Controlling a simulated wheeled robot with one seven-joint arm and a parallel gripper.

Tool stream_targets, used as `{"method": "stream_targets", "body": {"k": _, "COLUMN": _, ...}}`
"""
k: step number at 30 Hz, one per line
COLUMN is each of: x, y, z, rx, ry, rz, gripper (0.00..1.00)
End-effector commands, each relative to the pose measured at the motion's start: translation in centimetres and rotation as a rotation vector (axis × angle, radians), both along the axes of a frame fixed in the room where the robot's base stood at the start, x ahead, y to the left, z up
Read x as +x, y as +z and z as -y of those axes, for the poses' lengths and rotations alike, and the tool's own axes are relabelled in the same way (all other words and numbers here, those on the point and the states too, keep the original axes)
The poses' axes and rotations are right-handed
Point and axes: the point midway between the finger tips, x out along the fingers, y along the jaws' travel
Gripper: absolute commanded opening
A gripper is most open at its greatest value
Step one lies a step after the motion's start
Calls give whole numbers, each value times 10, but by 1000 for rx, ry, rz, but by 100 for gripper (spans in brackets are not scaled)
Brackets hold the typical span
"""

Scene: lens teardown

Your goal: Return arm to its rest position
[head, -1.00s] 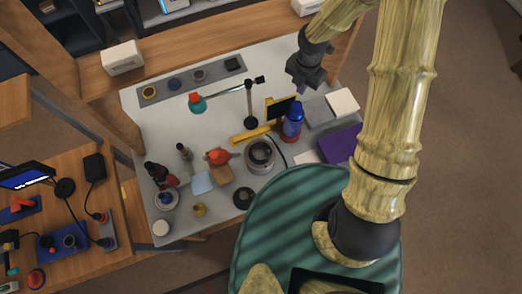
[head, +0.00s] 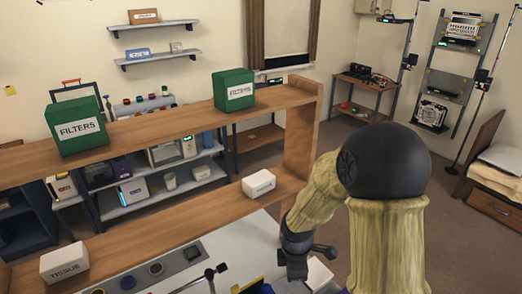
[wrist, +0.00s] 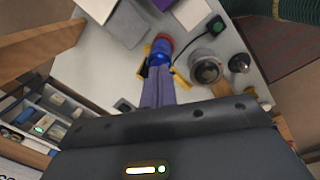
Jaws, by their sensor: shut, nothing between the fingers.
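My gripper (head: 297,268) hangs at the end of my bent arm, above the back right part of the white workbench (head: 226,250) in the head view. In the wrist view my gripper (wrist: 158,82) shows two grey fingers together, with nothing between them. Beyond the fingertips in that view is a blue and red bottle-like object (wrist: 161,47) on the bench. I cannot tell the exact gap between it and the fingers. A round metal lens part (wrist: 206,68) lies to its right, clear of the gripper.
A wooden shelf unit (head: 150,128) stands behind the bench, with two green FILTERS boxes (head: 76,126) on top. A TISSUE box (head: 64,262) and another white box (head: 258,184) sit on its lower board. A lamp head (head: 216,270) rises near the gripper's left.

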Motion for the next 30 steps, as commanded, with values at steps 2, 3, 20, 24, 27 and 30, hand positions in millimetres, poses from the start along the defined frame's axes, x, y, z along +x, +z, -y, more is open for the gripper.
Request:
{"method": "stream_targets", "body": {"k": 2, "x": -10, "y": -1, "z": 13, "rx": 18, "ry": -212, "rz": 29, "gripper": 0}}
{"method": "stream_targets", "body": {"k": 3, "x": -16, "y": 1, "z": 18, "rx": 30, "ry": -321, "rz": 40, "gripper": 0}}
{"method": "stream_targets", "body": {"k": 20, "x": -89, "y": 10, "z": 66, "rx": 268, "ry": -1568, "rz": 139, "gripper": 0}}
{"method": "stream_targets", "body": {"k": 24, "x": -90, "y": 12, "z": 67, "rx": 272, "ry": -1588, "rz": 139, "gripper": 0}}
{"method": "stream_targets", "body": {"k": 27, "x": -90, "y": 12, "z": 66, "rx": 271, "ry": -1586, "rz": 139, "gripper": 0}}
{"method": "stream_targets", "body": {"k": 30, "x": -90, "y": 12, "z": 66, "rx": 271, "ry": -1584, "rz": 139, "gripper": 0}}
